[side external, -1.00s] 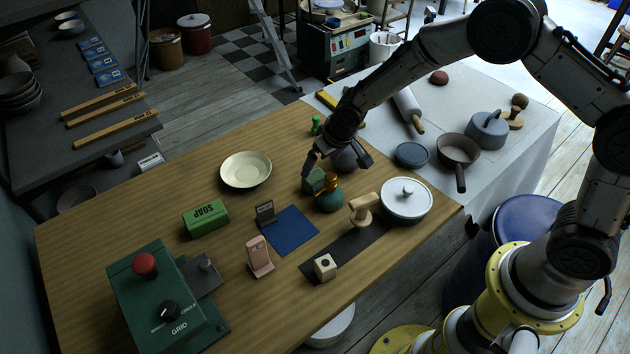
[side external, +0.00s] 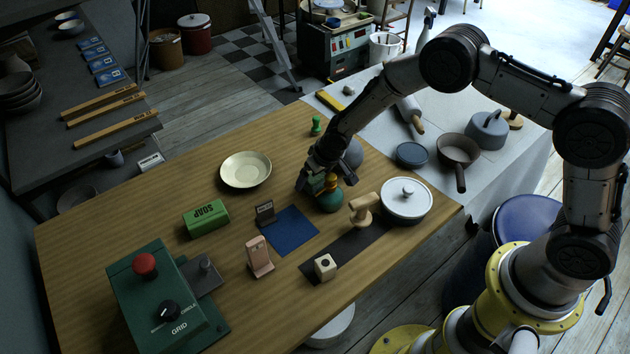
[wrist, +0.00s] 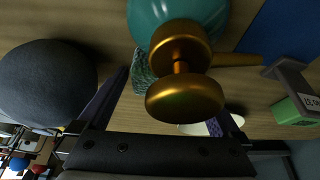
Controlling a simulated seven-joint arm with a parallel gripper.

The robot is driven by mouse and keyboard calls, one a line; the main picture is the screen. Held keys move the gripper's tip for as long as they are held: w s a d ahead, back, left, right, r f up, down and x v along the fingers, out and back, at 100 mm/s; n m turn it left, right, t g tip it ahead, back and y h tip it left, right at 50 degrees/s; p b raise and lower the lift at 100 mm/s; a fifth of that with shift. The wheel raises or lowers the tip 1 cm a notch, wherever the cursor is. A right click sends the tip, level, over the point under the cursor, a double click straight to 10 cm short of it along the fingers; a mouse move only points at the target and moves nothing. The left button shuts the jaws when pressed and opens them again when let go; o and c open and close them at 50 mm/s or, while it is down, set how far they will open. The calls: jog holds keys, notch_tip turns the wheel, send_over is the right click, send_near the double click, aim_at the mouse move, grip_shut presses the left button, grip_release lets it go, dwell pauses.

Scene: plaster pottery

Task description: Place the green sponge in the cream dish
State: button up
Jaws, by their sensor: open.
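The green sponge (wrist: 140,72) shows in the wrist view as a mottled green piece, partly hidden behind a brass knob. In the side view my gripper covers most of it. My gripper (side external: 317,185) is low over the table at the sponge, its fingers open. In the wrist view the fingers are apart, one on each side of the sponge and knob; I cannot tell whether they touch anything. The cream dish (side external: 246,170) sits empty on the wooden table, left of my gripper. A pale part of it (wrist: 198,128) shows in the wrist view.
A teal pot with a brass top (side external: 329,199) stands right beside my gripper. A dark grey ball (side external: 352,153) is just behind. A green soap box (side external: 206,217), blue mat (side external: 289,231) and small green piece (side external: 316,125) are nearby. Bare table lies between gripper and dish.

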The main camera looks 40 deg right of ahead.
jog(key=shift+r, duration=0.1)
jog(key=c, duration=1.3)
